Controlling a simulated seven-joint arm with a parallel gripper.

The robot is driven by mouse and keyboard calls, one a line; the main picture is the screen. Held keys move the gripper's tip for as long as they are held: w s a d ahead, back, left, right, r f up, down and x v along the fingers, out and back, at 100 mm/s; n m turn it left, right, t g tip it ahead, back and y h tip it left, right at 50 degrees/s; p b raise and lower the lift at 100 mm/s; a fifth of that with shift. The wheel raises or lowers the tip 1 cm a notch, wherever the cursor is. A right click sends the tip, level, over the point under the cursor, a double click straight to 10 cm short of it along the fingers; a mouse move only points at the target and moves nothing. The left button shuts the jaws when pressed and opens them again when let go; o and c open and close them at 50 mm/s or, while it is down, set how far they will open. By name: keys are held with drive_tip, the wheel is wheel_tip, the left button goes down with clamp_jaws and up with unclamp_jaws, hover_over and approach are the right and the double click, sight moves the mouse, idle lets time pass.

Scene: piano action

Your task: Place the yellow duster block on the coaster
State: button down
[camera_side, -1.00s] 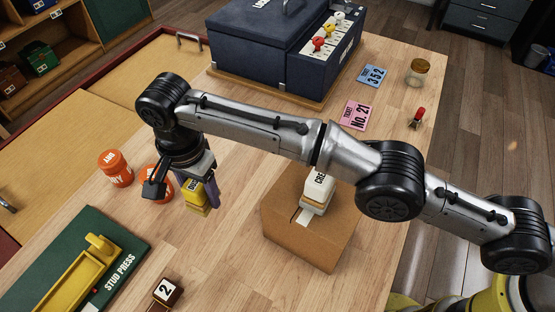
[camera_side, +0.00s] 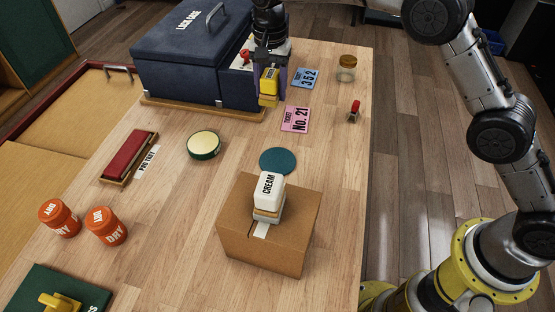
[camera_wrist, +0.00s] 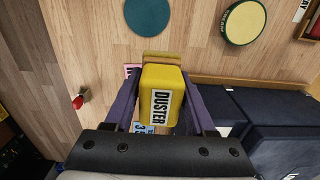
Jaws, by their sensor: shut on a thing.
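The yellow duster block (camera_side: 268,84) is held between the fingers of my gripper (camera_side: 270,82), near the right side of the lock case. In the wrist view the yellow duster block (camera_wrist: 161,97), with its "DUSTER" label, sits between the purple fingers of my gripper (camera_wrist: 161,105). A flat teal disc, which looks like the coaster (camera_side: 278,161), lies bare on the table. It is below the gripper in the side view, and the wrist view shows the teal coaster (camera_wrist: 148,14) at the top edge, apart from the block.
The blue lock case (camera_side: 200,50) stands close beside the gripper. A pink ticket (camera_side: 295,119) and blue ticket (camera_side: 306,77) lie nearby. A cardboard box (camera_side: 265,235) with a cream block (camera_side: 268,190) stands just below the coaster. A round green-rimmed tin (camera_side: 204,145) lies left of the coaster.

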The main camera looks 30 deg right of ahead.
drive_tip(key=s+d+f+n, duration=0.3)
drive_tip(key=s+d, duration=0.2)
drive_tip(key=d, duration=0.4)
drive_tip(key=s+d+f+n, duration=0.25)
drive_tip(key=s+d, duration=0.25)
drive_tip(key=d, duration=0.3)
drive_tip(key=s+a+r+m, duration=0.2)
drive_tip(key=s+a+m, duration=0.1)
drive_tip(key=s+a, duration=0.3)
drive_tip(key=s+a+r+m, duration=0.2)
drive_tip(key=s+a, duration=0.2)
drive_tip(key=a, duration=0.4)
hover_over(278, 161)
drive_tip(key=f, duration=0.5)
drive_tip(key=s+f, duration=0.1)
drive_tip(key=f, duration=0.2)
drive_tip(key=shift+d+f, duration=0.15)
drive_tip(key=shift+d, duration=0.05)
drive_tip(key=shift+w+a+f, duration=0.2)
drive_tip(key=shift+w+f, duration=0.3)
drive_tip(key=shift+f, duration=0.05)
drive_tip(key=shift+w+f, duration=0.1)
drive_tip(key=shift+f, duration=1.5)
drive_tip(key=shift+f, duration=0.1)
